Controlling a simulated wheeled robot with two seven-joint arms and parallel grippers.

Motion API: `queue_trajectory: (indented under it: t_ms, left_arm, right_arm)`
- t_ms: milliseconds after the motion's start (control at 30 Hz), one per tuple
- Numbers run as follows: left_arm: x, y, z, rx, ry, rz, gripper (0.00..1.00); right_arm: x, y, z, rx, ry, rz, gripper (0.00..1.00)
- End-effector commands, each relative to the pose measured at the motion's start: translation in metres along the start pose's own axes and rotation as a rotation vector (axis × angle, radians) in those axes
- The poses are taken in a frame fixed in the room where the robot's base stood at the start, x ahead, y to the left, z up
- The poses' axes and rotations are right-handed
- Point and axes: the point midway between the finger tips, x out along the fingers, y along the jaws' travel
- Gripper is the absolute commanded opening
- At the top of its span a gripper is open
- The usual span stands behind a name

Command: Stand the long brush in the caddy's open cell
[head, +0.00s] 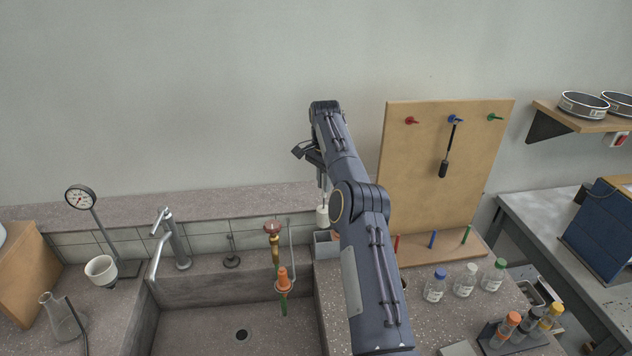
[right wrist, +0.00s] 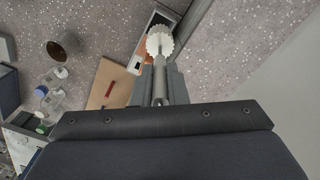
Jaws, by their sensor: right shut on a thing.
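The long brush has a thin grey handle and a white ridged head (head: 322,216). In the head view it hangs head down below my right gripper (head: 313,156), which is partly hidden by my own arm. In the right wrist view my right gripper (right wrist: 157,86) is shut on the handle, and the white head (right wrist: 161,40) points away over the grey caddy (right wrist: 184,7). The caddy also shows in the head view (head: 325,247), on the bench beside the sink, partly behind my arm. The head hides part of its cells. I cannot tell if the head is inside. My left gripper is out of view.
A pegboard (head: 420,185) with a black brush (head: 444,163) hanging from its blue peg stands right of the caddy. The sink (head: 225,290) lies left, with a red-topped tap (head: 273,235) near the caddy. Capped bottles (head: 464,281) stand at the front right.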

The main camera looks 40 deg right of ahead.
Motion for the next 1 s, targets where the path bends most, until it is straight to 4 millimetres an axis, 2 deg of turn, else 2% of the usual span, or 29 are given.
queue_trajectory:
  t_ms: [533,1000]
  left_arm:
    - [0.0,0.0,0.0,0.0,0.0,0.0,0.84]
    - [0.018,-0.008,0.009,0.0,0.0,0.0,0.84]
  right_arm:
    - [0.039,0.0,0.0,0.0,-0.001,0.001,0.0]
    - [0.079,0.0,0.0,0.0,0.0,0.001,0.0]
